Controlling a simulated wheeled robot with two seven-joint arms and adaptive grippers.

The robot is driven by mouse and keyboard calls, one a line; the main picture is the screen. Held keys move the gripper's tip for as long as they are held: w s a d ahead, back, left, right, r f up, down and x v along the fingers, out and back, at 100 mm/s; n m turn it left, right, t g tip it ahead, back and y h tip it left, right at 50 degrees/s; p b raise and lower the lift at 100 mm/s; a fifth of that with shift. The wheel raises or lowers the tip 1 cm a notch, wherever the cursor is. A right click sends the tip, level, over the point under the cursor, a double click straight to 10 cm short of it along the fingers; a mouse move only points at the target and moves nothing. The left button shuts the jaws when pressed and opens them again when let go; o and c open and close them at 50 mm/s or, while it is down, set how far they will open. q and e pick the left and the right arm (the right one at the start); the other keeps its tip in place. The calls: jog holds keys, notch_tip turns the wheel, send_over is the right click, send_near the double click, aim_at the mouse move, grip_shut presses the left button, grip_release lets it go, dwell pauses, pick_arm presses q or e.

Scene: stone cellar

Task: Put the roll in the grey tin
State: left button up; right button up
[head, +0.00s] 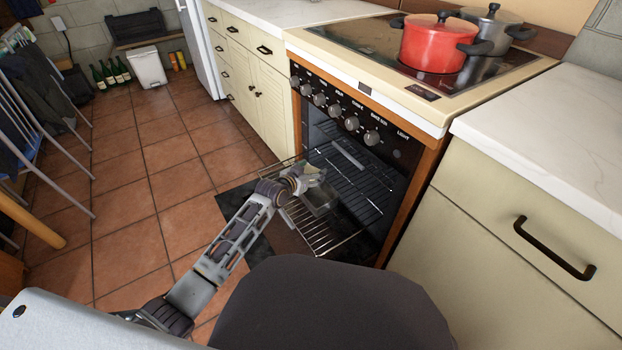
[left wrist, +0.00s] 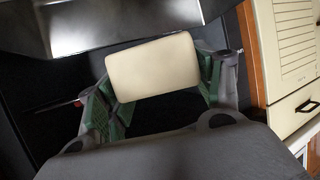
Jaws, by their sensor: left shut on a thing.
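The roll (left wrist: 153,75) is a cream, rounded block between the green-padded fingers of my left gripper (left wrist: 158,90). My left gripper (head: 304,180) is shut on it at the oven opening. In the head view the roll is small and mostly hidden by the gripper. The grey tin (head: 321,203) sits on the pulled-out oven rack, just below the gripper and partly covered by it. Its shiny metal (left wrist: 140,35) spans the top of the left wrist view, beyond the roll. I cannot tell whether roll and tin touch. My right gripper is not in view.
The oven is open, with a wire rack (head: 335,238) reaching out of it. The lowered oven door (head: 240,205) lies over the tiled floor. A red pot (head: 436,45) and a grey pot stand on the hob above. Cabinets flank the oven.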

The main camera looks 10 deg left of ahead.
pick_arm(q)
notch_tip(320, 180, down, 2)
jog(key=shift+f+b, duration=0.1)
jog(key=shift+b, duration=0.25)
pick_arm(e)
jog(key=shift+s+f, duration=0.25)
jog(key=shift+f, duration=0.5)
pick_arm(q)
jog(key=shift+f, duration=0.6)
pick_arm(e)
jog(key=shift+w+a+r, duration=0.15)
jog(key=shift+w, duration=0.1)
pick_arm(q)
jog(key=o, duration=1)
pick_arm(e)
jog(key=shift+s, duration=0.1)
pick_arm(q)
jog(key=shift+r, duration=0.15)
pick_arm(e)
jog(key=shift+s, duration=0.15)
